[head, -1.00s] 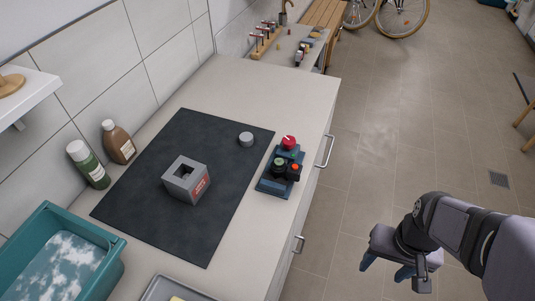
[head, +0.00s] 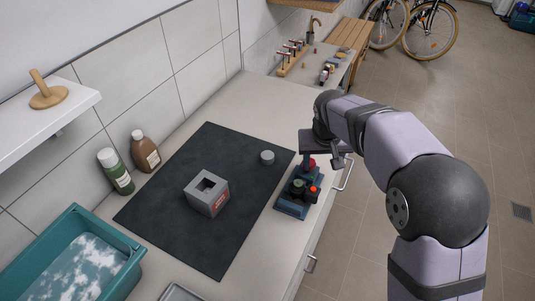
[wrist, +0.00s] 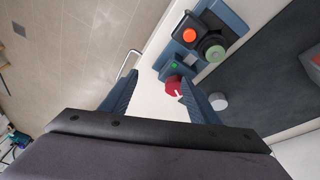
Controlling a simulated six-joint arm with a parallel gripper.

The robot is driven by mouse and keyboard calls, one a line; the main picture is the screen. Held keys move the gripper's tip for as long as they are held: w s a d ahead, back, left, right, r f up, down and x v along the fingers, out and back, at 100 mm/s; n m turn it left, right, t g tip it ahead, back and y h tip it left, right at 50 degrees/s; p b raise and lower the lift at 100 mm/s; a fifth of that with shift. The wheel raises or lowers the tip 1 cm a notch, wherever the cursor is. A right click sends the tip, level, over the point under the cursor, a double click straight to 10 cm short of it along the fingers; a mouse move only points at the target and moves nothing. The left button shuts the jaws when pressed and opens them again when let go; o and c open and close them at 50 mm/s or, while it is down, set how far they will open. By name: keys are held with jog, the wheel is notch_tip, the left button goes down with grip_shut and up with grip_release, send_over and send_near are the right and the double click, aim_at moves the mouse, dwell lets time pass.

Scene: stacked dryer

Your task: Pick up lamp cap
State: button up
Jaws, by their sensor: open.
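A small control box (head: 296,196) on a blue base stands near the counter's front edge. It carries a red knob (head: 309,164), a green round cap (head: 297,184) and an orange cap (head: 314,190). A short grey cylinder (head: 267,157) stands on the dark mat (head: 180,220). I cannot tell which of these is the lamp cap. My gripper (wrist: 160,82) is open and empty, its fingers pointing down above the red-knob end of the box. In the wrist view the red knob (wrist: 175,86) shows between the fingertips, and the green cap (wrist: 213,50) lies beyond them.
A grey block (head: 207,194) with a square hole stands on the mat. Two bottles, one green (head: 115,172) and one brown (head: 145,152), stand by the wall. A teal basin (head: 125,262) is at lower left. A drawer handle (head: 347,173) juts from the counter front.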

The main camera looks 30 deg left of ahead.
jog(key=y+p, duration=0.1)
jog(key=y, duration=0.1)
send_near(268, 155)
jog(key=f, duration=0.1)
jog(key=shift+t, duration=0.3)
jog(key=shift+a+p+x, duration=0.2)
jog(key=shift+p+x, duration=1.7)
jog(key=shift+x, duration=1.05)
jog(key=shift+w+a+f+n, duration=0.1)
jog(key=shift+w+f+n, duration=0.15)
jog(key=shift+f, duration=0.35)
jog(key=shift+s, duration=0.1)
jog(key=c, duration=1.1)
